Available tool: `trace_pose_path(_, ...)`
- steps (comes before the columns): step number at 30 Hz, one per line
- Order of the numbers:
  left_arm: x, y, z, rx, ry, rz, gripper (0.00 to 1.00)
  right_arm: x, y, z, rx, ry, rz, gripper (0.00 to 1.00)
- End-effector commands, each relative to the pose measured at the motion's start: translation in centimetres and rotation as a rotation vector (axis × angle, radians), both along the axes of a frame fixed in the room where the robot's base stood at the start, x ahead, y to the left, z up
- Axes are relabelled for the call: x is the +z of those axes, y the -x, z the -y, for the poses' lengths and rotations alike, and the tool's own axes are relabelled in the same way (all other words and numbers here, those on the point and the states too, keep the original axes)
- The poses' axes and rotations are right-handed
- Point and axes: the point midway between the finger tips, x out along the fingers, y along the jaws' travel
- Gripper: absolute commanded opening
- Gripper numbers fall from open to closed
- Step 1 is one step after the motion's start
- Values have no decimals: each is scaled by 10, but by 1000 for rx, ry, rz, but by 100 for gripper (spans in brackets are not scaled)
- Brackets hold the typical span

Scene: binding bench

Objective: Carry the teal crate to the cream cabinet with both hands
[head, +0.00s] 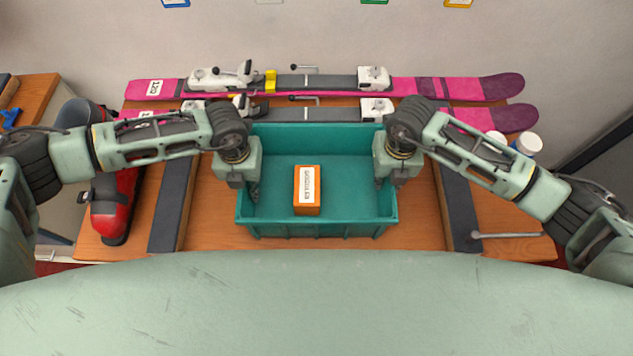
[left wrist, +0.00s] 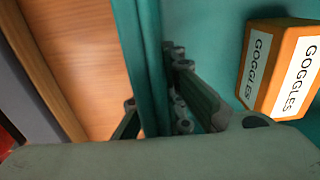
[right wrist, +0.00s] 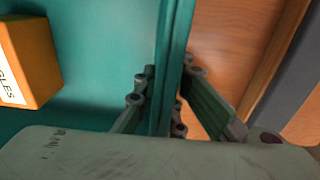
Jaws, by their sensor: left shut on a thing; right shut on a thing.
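The teal crate (head: 345,230) stands on the wooden bench in the middle of the head view, with an orange goggles box (head: 307,190) inside it. My left gripper (head: 250,190) is shut on the crate's left wall; in the left wrist view one finger is on each side of that wall (left wrist: 152,60). My right gripper (head: 383,184) is shut on the crate's right wall, and the right wrist view shows that wall (right wrist: 172,60) between its fingers. The fingertips are partly hidden by the walls and wrists.
Pink skis (head: 440,89) with white bindings lie behind the crate. A red boot (head: 112,205) stands at the left. Dark padded strips (head: 172,205) flank the crate. A metal tool (head: 505,235) and white-lidded jars (head: 528,143) are at the right.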

Motion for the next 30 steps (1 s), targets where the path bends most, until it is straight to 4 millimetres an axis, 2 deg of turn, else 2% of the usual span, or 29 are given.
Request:
trace_pose_path(22, 2, -1, 0, 0, 1, 2, 0, 2, -1, 0, 0, -1, 2, 0)
trace_pose_path(30, 15, -1, 0, 0, 1, 2, 0, 15, -1, 0, 0, -1, 2, 0)
